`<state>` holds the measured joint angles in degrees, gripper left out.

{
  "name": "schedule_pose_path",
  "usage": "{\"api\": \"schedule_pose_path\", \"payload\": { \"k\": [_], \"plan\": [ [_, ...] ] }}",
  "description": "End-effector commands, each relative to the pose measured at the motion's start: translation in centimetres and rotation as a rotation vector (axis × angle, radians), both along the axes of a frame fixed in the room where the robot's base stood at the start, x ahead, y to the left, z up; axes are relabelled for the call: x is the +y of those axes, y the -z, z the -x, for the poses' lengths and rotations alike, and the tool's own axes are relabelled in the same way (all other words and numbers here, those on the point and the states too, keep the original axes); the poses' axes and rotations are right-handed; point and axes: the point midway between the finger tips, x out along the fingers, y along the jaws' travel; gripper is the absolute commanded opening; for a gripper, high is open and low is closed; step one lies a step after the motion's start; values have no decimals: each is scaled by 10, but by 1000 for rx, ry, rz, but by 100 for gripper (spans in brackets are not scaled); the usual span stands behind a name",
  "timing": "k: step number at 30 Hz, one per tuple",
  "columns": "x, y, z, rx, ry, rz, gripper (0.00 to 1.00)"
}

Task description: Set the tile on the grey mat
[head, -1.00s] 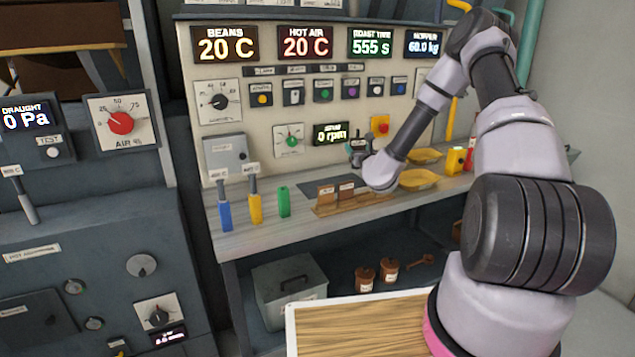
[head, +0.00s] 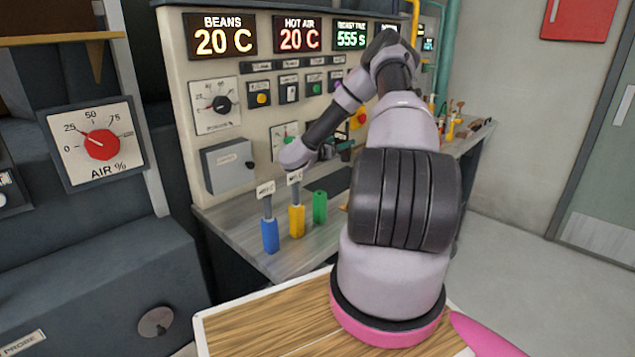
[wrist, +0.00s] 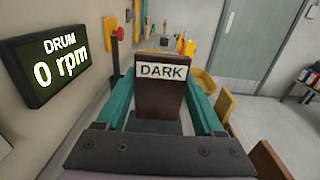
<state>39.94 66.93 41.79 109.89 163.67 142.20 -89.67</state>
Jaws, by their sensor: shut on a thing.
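The dark brown tile (wrist: 160,100) with a white "DARK" label stands upright between the teal fingers of my gripper (wrist: 160,82) in the wrist view. My gripper is shut on it. The grey mat (wrist: 148,124) shows as a dark patch behind and below the tile in the wrist view, partly covered. Whether the tile touches the mat cannot be told. In the head view a part of the dark mat (head: 336,182) shows on the counter, beside my arm.
The drum display (wrist: 58,66) is close on the left in the wrist view. Other brownish tiles (wrist: 238,108) and a yellow tray (wrist: 206,82) are on the right.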

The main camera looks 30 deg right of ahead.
Motion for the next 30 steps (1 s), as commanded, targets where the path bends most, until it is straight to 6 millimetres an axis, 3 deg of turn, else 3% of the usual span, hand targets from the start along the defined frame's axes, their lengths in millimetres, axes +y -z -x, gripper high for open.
{"api": "schedule_pose_path", "payload": {
  "k": [5, 12, 22, 30],
  "plan": [
    [-4, 15, 5, 2, 26, 0, 10],
    [-3, 58, 4, 1, 24, -1, 10],
    [-3, 97, 4, 1, 24, -1, 10],
    [-4, 101, 4, -1, 24, 0, 10]
  ]
}}
